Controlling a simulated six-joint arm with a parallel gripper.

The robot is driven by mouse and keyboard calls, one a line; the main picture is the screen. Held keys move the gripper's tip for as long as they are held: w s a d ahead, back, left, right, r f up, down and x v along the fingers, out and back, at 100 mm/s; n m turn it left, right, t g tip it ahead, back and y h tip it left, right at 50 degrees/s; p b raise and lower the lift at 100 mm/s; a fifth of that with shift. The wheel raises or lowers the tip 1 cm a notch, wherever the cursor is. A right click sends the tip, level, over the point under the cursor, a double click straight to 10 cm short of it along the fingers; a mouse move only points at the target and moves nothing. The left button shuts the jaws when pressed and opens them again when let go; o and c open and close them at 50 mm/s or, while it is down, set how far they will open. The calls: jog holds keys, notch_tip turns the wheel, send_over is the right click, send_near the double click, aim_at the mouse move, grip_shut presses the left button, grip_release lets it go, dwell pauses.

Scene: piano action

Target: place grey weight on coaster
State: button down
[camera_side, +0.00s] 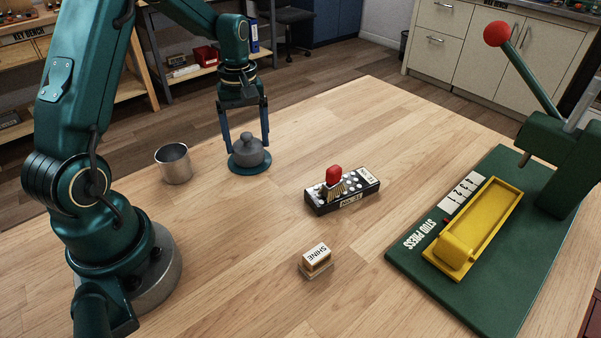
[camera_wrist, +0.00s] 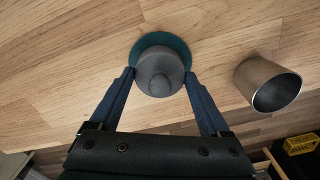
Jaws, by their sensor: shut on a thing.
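The grey weight (camera_side: 249,152) is a rounded piece with a small knob on top. It stands upright over the teal round coaster (camera_side: 245,169) on the wooden table, and appears to rest on it. My gripper (camera_side: 249,146) points down with its blue fingers on either side of the weight, shut on it. In the wrist view the weight (camera_wrist: 160,75) sits between the two fingertips, and the coaster's rim (camera_wrist: 158,38) shows beyond it. The weight hides much of the coaster. Whether a thin gap lies between them cannot be told.
A metal cup (camera_side: 173,163) stands left of the coaster. A black block with a red knob (camera_side: 343,190) lies to the right. A small "SHINE" block (camera_side: 317,260) is nearer the front. A green stud press (camera_side: 480,250) fills the right side. Bare table lies between them.

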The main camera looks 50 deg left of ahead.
aim_at(246, 134)
jog(key=shift+f, duration=0.15)
grip_release()
notch_tip(246, 134, up, 12)
jog(key=s+d+r+m+t, duration=0.35)
jog(key=s+d+m, duration=0.3)
jog(key=d, duration=0.35)
jog(key=s+d+f+m+t, duration=0.2)
jog(key=s+d+f+m, duration=0.1)
jog(key=s+d+m, duration=0.2)
jog(key=shift+s+d+m, duration=0.25)
jog(key=shift+s+m, duration=0.6)
jog(key=shift+m, duration=0.1)
